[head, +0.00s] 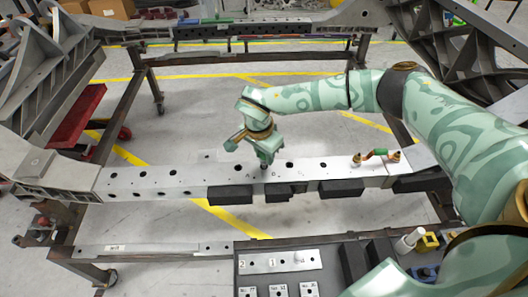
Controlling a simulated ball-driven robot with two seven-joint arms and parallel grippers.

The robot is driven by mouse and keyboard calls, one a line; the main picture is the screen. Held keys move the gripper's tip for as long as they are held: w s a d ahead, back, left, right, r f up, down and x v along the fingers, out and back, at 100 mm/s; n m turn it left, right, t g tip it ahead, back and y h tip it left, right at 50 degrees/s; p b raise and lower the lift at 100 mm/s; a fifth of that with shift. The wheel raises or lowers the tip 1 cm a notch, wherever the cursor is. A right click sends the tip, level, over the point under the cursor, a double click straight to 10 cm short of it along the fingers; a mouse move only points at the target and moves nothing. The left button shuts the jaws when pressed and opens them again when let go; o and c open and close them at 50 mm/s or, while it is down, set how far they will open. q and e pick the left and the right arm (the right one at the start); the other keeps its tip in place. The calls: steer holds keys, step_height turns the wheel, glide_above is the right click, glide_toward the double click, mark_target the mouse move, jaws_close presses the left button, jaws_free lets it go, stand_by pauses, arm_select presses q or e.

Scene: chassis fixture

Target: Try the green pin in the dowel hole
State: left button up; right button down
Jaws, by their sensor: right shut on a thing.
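My right gripper (266,162) points down over the middle of the pale metal beam (140,182), with its fingertips close to the top face. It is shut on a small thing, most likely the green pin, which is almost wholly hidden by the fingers. I cannot tell whether its end is in a hole or just above one. Dark round holes show in the beam to the left of the gripper (238,167) and to the right of it (290,165). Which of them is the dowel hole is not clear. My left gripper is not in view.
A green-handled piece with brass-coloured ends (375,154) stands on the beam at the right. Black blocks (230,195) line the beam's front edge. A dark tray (335,244) in front holds a plate marked 2 and 1 (280,262), labelled blocks, and yellow and blue pieces.

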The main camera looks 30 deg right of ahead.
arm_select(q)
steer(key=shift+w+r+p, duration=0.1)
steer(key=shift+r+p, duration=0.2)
arm_select(e)
steer(key=shift+r, duration=0.1)
steer(key=c, duration=1.1)
jaws_free()
step_height(320, 180, up, 9)
steer(key=p, duration=0.6)
steer(key=shift+r+p, duration=0.1)
steer(key=shift+p, duration=0.3)
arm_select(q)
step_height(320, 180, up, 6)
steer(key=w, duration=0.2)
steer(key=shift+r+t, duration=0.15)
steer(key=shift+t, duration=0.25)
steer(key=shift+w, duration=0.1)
arm_select(e)
steer(key=shift+f, duration=0.2)
